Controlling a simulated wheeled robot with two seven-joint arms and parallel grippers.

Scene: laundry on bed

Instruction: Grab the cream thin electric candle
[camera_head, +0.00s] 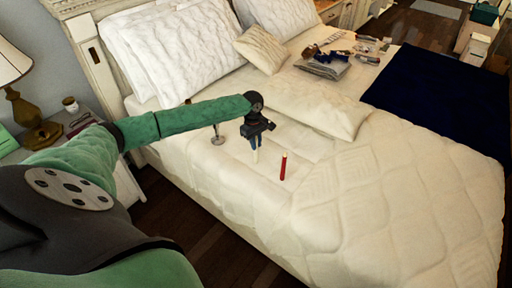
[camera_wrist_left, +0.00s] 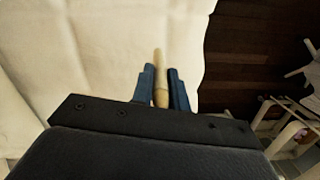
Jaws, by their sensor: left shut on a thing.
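The cream thin electric candle (camera_wrist_left: 159,66) stands out between the two blue fingers of my left gripper (camera_wrist_left: 160,88) in the left wrist view. The fingers are shut on it. In the head view my left gripper (camera_head: 256,142) points down over the near side of the bed, and a small pale end of the candle (camera_head: 255,156) shows below the fingers. I cannot tell whether the candle touches the bed. My right gripper is not in view.
A red candle (camera_head: 283,166) stands on the bed (camera_head: 330,215) just right of my left gripper. A slim metal holder (camera_head: 217,138) is to its left. Pillows (camera_head: 185,50) lie behind. Small items (camera_head: 325,64) lie farther back. The front of the bed is clear.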

